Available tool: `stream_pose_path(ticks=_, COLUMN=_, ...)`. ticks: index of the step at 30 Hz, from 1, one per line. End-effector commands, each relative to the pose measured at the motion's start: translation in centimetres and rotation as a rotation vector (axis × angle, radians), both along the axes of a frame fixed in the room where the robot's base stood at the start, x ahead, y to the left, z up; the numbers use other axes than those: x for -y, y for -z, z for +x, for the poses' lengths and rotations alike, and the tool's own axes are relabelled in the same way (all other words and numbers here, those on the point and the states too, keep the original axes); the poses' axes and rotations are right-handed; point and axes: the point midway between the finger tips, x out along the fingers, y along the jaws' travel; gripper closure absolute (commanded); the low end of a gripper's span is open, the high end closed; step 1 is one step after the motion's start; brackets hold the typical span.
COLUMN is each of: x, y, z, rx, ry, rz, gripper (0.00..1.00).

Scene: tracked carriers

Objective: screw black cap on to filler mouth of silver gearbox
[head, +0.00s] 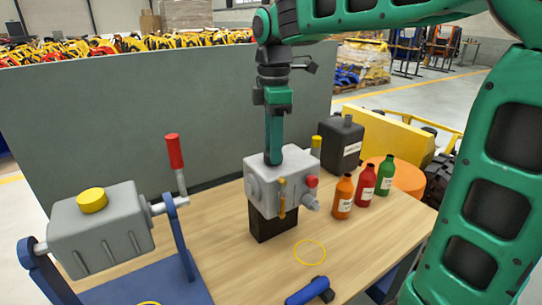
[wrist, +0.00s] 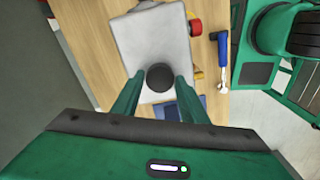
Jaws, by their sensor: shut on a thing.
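The silver gearbox (head: 264,190) stands on a black block (head: 272,226) on the wooden table. It also shows in the wrist view (wrist: 148,45). The black cap (wrist: 159,77) is between my gripper's fingertips at the gearbox's top face in the wrist view. My gripper (head: 273,160) points straight down onto the gearbox top and is shut on the cap. The filler mouth is hidden beneath the cap and fingers. I cannot tell whether the cap is seated or threaded.
Orange (head: 343,197), red (head: 366,186) and green (head: 385,175) bottles stand right of the gearbox. A black canister (head: 341,145) stands behind. A grey tank with a yellow cap (head: 92,200) sits on a blue stand at left. A blue-handled tool (head: 308,291) lies in front.

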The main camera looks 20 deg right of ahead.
Motion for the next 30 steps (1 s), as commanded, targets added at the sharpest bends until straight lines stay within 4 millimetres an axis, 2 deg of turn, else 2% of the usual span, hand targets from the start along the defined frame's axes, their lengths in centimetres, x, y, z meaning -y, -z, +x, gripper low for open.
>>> stream_pose_path(ticks=12, x=-0.05, y=-0.01, z=0.00, rx=-0.001, ry=0.434, rz=-0.001, gripper=0.79)
stream_pose_path(ticks=25, x=-0.08, y=-0.03, z=0.00, rx=0.000, ry=0.492, rz=0.000, gripper=0.79)
stream_pose_path(ticks=30, x=-0.09, y=-0.03, z=0.01, rx=0.000, ry=0.656, rz=0.000, gripper=0.79)
